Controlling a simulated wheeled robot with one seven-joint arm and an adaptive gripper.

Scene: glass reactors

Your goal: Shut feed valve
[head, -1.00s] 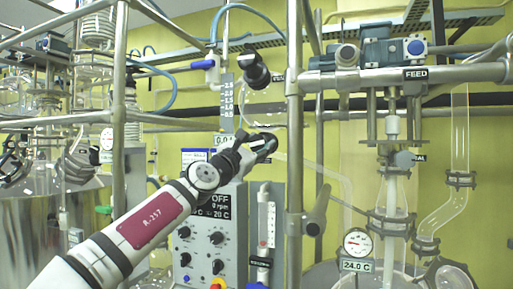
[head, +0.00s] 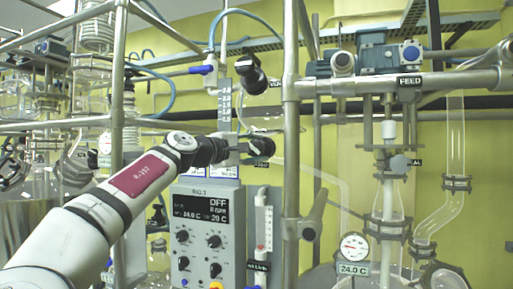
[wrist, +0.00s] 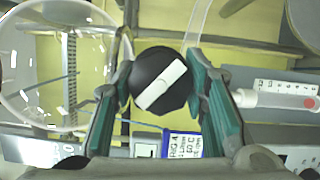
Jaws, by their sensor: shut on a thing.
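A round black knob (wrist: 160,80) with a diagonal white bar sits between my gripper's (wrist: 163,92) two green-padded fingers in the wrist view. The fingers touch its sides. The bar runs from lower left to upper right. In the head view the black knob (head: 262,146) is at the end of my gripper (head: 248,150), left of the steel post. My arm and gripper partly hide it. No label on this knob can be read. A FEED label (head: 410,82) is on the steel frame at the upper right.
A control box (head: 205,235) with dials and a display reading OFF stands below my arm. Another black valve knob (head: 250,75) is above my gripper. A steel post (head: 292,130) is close on its right. A glass vessel (wrist: 60,65) is left of my fingers.

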